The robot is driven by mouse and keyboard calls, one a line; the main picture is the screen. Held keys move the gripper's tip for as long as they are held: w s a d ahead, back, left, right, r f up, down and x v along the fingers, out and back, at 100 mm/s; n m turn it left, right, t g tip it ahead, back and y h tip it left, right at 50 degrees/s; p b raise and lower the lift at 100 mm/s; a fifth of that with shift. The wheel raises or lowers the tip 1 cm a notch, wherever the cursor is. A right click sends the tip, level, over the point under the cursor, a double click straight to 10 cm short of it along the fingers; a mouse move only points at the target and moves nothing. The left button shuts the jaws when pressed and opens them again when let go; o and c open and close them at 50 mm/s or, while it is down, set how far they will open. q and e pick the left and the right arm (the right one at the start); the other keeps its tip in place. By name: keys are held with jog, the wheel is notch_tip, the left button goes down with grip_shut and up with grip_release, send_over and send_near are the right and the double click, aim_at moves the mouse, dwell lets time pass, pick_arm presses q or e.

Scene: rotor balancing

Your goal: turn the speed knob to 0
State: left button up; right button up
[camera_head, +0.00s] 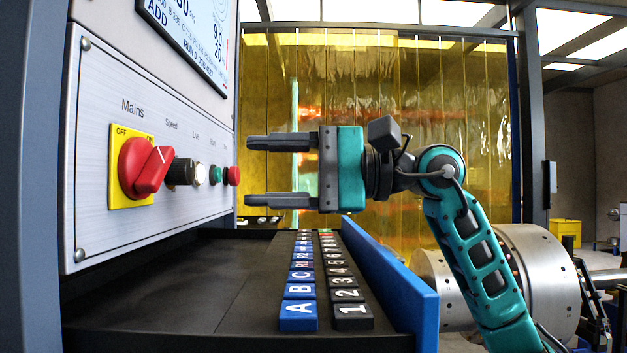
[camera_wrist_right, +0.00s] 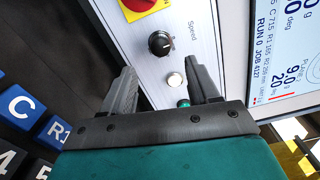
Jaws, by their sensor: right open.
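The speed knob (camera_head: 181,172) is a black knob on the grey control panel (camera_head: 95,225), right of the red mains switch (camera_head: 143,168). In the right wrist view the knob (camera_wrist_right: 161,44) sits beyond the fingertips, under the label "Speed", with a light pointer mark on it. My right gripper (camera_head: 279,171) is open and empty, its fingers pointing left toward the panel. It is apart from the knob. In the wrist view the fingers (camera_wrist_right: 165,82) straddle the area of the white button. My left gripper is not in view.
Beside the knob are a white button (camera_head: 200,174), a green button (camera_head: 215,175) and a red button (camera_head: 233,176). A screen (camera_head: 190,40) is above. Below, a black tray (camera_head: 180,290) holds rows of blue and black lettered blocks, with a blue edge board (camera_head: 395,285).

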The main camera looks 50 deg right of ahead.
jog(key=shift+v, duration=2.6)
